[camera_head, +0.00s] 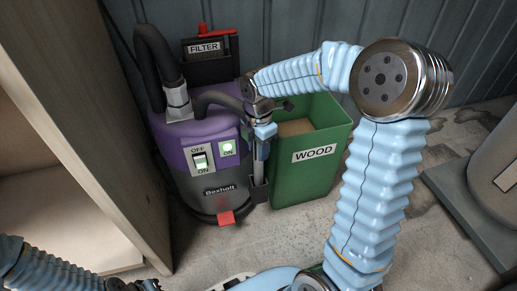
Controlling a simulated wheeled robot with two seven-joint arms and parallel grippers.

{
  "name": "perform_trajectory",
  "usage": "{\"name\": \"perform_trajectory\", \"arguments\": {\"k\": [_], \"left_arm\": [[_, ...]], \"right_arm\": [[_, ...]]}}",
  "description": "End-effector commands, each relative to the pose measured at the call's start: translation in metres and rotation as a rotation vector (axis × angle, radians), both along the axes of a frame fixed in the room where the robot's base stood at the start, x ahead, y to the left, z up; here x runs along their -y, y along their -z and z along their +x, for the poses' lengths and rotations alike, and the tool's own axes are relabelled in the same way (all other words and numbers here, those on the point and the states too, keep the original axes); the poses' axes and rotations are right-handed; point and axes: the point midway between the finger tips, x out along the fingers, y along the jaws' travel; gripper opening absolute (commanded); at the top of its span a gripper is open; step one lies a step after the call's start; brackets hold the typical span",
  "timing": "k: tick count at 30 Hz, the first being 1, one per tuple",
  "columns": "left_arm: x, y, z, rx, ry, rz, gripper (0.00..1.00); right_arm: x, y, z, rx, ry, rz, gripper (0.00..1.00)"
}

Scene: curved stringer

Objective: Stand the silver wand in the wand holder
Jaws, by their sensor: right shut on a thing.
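The silver wand (260,152) stands nearly upright along the right side of the purple and grey vacuum (202,143). A dark hose (215,99) curves toward its top. My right gripper (265,131) is shut on the upper part of the wand and hides some of it. The dark wand holder (258,191) is low on the vacuum's right side. The wand's lower end meets the holder's top; I cannot tell how deep it sits. My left gripper (147,285) is at the bottom edge, far from the wand and partly cut off; its jaws are unclear.
A green bin (312,175) labelled WOOD stands close to the right of the wand. A wooden cabinet (100,120) is at the left. A FILTER box (208,60) is behind the vacuum. A grey stand (460,195) is at the right. The concrete floor in front is partly open.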

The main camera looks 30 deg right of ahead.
Motion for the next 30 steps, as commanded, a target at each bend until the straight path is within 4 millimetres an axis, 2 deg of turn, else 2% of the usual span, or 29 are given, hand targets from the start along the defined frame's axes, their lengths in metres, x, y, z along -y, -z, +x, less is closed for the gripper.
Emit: {"name": "perform_trajectory", "arguments": {"k": [4,5,9,17,20,23,30], "left_arm": [[0.000,0.000,0.000,0.000,0.000,0.000,0.00],[0.000,0.000,0.000,0.000,0.000,0.000,0.00],[0.000,0.000,0.000,0.000,0.000,0.000,0.00],[0.000,-0.001,0.000,0.000,0.000,0.000,0.00],[0.000,-0.003,0.000,0.000,0.000,0.000,0.00],[0.000,-0.009,0.000,-0.001,0.000,0.000,0.00],[-0.001,-0.023,0.000,0.001,0.000,0.002,0.00]], "right_arm": [[0.000,0.000,0.000,0.001,0.000,0.000,0.06],[0.000,0.000,0.000,0.000,0.000,0.000,0.41],[0.000,0.000,0.000,0.001,0.000,0.000,0.62],[0.000,-0.001,0.000,0.001,0.000,0.000,0.62],[0.000,-0.008,0.001,0.003,0.000,0.000,0.62],[0.000,-0.025,0.001,0.005,0.000,0.001,0.62],[0.000,-0.080,0.001,0.004,0.000,0.000,0.62]]}}
